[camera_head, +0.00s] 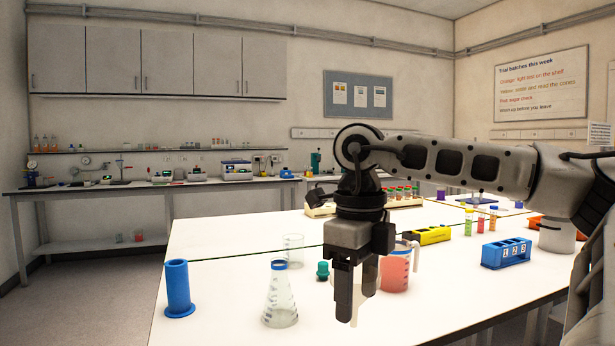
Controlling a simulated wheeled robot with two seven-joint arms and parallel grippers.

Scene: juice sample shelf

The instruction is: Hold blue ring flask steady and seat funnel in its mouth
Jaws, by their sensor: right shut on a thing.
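The blue ring flask (280,303) is a clear conical flask with a blue ring around its neck, standing upright on the white bench at front centre-left. Nothing is in its mouth. My right gripper (357,298) points down to the right of the flask, apart from it. It is shut on a pale, see-through funnel (354,313), with the stem showing below between the fingers. The fingers hide much of the funnel. My left gripper is out of view.
A blue cylinder stand (178,289) is left of the flask. A clear beaker (294,249) and a teal stopper (322,270) stand behind it. A jug of red liquid (395,270) is just right of my right gripper, with a blue numbered rack (505,253) farther right.

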